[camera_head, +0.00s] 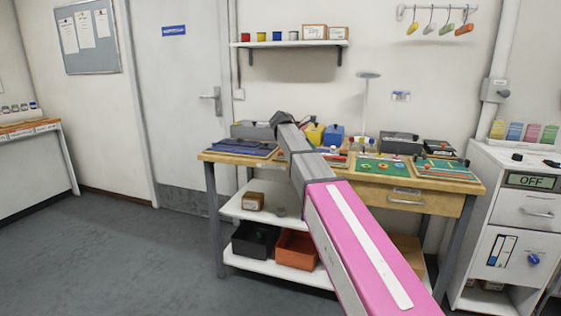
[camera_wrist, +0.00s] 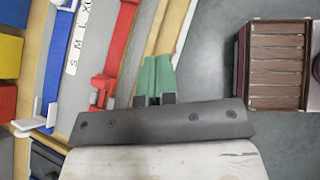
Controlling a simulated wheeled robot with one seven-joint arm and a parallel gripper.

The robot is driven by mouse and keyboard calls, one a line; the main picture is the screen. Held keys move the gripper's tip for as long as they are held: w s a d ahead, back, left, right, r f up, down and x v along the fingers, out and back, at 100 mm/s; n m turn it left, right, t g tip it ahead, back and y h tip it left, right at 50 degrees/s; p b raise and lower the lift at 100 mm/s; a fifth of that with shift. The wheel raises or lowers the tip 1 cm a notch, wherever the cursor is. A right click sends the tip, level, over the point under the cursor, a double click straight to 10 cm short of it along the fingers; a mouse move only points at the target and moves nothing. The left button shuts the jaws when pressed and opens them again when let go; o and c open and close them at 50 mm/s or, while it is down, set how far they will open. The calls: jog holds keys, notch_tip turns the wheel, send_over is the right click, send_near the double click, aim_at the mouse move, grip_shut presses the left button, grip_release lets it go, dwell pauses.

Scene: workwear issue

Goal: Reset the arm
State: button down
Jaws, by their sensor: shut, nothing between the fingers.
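My arm (camera_head: 356,247) reaches from the lower right of the head view over the workbench (camera_head: 378,189), its far end above the bench's left half. The fingers cannot be made out there. In the wrist view my gripper (camera_wrist: 158,75) shows as two green fingers side by side, closed together with nothing held. They are over the bench's wooden edge (camera_wrist: 177,25), beside a red piece (camera_wrist: 110,70) and a strip marked with sizes (camera_wrist: 77,40).
Trays, a blue box (camera_head: 333,135) and a green board (camera_head: 382,167) crowd the bench. A black bin (camera_head: 255,240) and an orange bin (camera_head: 296,250) stand on the lower shelf. A white cabinet (camera_head: 525,210) reads OFF at right. The left floor is clear.

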jog(key=s+d+f+m+y, duration=0.1)
jog(key=s+d+f+m, duration=0.15)
jog(key=s+f, duration=0.4)
jog(key=s+d+f+m+y, duration=0.1)
jog(key=s+f+m+y, duration=0.15)
jog(key=f, duration=0.75)
jog(key=s+d+f+m+y, duration=0.1)
jog(key=s+d+f+m, duration=0.15)
jog(key=s+f, duration=0.4)
jog(key=s+f+m+g+y, duration=0.1)
jog(key=s+f+m+y, duration=0.4)
jog(key=s+f+m, duration=0.6)
jog(key=s+f, duration=0.5)
jog(key=s, duration=0.1)
jog(key=shift+d+g, duration=0.25)
jog(key=shift+g, duration=0.05)
jog(key=shift+m, duration=0.25)
